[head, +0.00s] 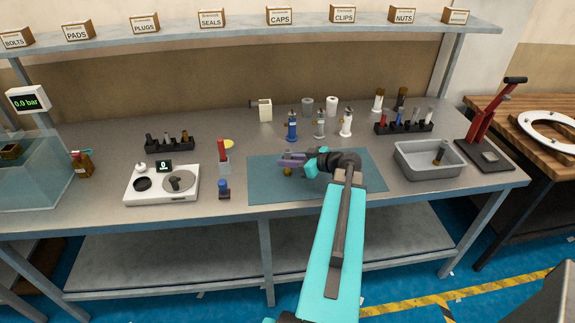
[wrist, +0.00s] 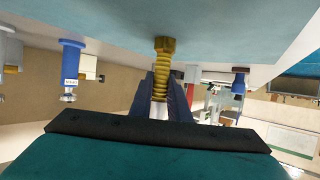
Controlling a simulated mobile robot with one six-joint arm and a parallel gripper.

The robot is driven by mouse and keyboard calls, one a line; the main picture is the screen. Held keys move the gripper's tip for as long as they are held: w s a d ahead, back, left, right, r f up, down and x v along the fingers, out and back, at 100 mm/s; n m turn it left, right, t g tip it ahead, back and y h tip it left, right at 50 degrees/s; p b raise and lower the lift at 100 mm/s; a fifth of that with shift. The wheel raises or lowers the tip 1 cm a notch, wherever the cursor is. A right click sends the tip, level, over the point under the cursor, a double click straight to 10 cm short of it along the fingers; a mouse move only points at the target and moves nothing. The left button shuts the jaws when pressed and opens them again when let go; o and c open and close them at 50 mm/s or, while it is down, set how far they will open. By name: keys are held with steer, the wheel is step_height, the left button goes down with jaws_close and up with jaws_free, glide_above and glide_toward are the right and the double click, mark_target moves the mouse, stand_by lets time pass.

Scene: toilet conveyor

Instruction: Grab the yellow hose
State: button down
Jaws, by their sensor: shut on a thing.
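The yellow hose (wrist: 163,68) is a short, ribbed, brass-coloured piece with a wider end. In the wrist view, which looks upside down, it stands between the fingers of my gripper (wrist: 165,105), with its wide end at the blue mat. My gripper (head: 291,160) is shut on it low over the mat in the head view. There only a small yellow end of the hose (head: 288,172) shows below the fingers; the rest is hidden. I cannot tell whether the hose touches the mat.
The blue mat (head: 262,191) is otherwise mostly clear. Blue, grey and white bottle-like parts (head: 292,127) stand behind it. A grey tray (head: 411,166) is to the right. A scale (head: 150,197), a red-handled tool in a holder (head: 222,155) and a small blue part (head: 224,189) are to the left.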

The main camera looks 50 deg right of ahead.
mark_target(289, 157)
steer(key=shift+r, duration=0.1)
steer(key=shift+r+b, duration=0.85)
steer(key=shift+r, duration=0.6)
steer(key=shift+s+d+r, duration=0.15)
steer(key=shift+s+d, duration=0.05)
steer(key=shift+s, duration=0.05)
steer(key=s+d+r+b, duration=0.1)
steer(key=s+d+b, duration=0.3)
steer(key=s, duration=0.9)
steer(key=d, duration=0.3)
steer(key=shift+s+r+b, duration=0.3)
steer(key=shift+b, duration=0.1)
steer(key=shift+w, duration=0.1)
